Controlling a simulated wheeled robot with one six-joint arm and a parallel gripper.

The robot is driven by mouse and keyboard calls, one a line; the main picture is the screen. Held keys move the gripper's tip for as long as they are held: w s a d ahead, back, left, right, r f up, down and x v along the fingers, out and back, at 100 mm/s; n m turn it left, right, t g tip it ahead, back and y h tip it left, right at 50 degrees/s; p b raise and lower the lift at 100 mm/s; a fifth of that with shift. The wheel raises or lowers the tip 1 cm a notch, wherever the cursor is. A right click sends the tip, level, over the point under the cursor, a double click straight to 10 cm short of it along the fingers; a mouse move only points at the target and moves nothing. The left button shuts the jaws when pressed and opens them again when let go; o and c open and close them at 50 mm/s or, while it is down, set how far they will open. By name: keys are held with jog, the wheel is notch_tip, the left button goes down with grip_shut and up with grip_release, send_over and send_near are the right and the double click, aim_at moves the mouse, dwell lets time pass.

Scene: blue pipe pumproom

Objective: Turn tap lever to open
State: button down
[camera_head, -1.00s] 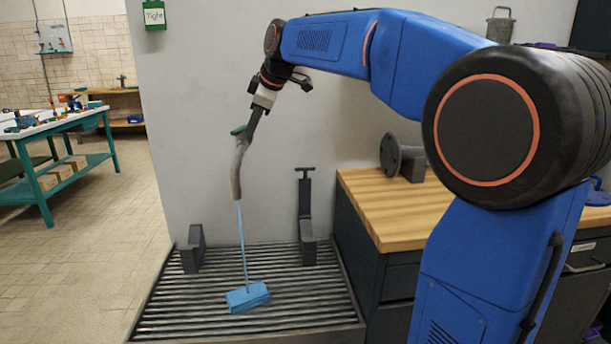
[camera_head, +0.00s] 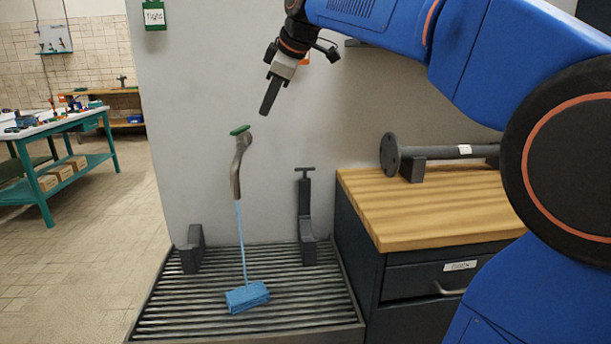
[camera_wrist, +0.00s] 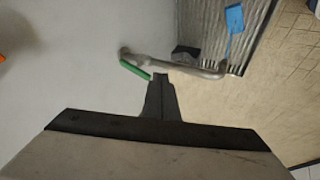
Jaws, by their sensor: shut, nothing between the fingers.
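The tap is a grey curved spout (camera_head: 238,170) by the pale wall in the head view, with a green lever (camera_head: 240,130) on top. A thin light-blue line (camera_head: 242,240) runs from the spout's mouth down to a blue block (camera_head: 247,297) on the grate. My gripper (camera_head: 266,108) is shut and empty, up and to the right of the lever, with a visible gap between them in the head view. In the wrist view, the fingertips (camera_wrist: 160,77) appear just beside the green lever (camera_wrist: 135,69), and the spout (camera_wrist: 190,66) runs to the right.
The slatted grate (camera_head: 250,325) holds two dark brackets, left (camera_head: 193,250) and right (camera_head: 306,220). A wood-topped cabinet (camera_head: 430,205) with a flanged pipe (camera_head: 440,152) stands to the right. A teal table (camera_head: 60,130) stands far left, with open floor in front.

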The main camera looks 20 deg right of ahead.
aim_at(241, 135)
jog(key=s+d+f+m+g+h, duration=0.1)
jog(key=s+f+m, duration=0.2)
jog(key=s+f, duration=0.4)
jog(key=s+d+f+m, duration=0.2)
jog(key=s+f, duration=0.4)
jog(key=s, duration=0.2)
jog(key=w+d+r+m+t, duration=0.1)
jog(key=w+r+m, duration=0.6)
jog(key=w, duration=0.4)
jog(key=w+d+r+m, duration=0.1)
jog(key=w+r+m, duration=0.55)
jog(key=w, duration=0.35)
jog(key=w+a+f, duration=0.4)
jog(key=w+f, duration=0.4)
jog(key=shift+w+a, duration=0.3)
jog(key=shift+w, duration=0.05)
jog(key=shift+m, duration=0.25)
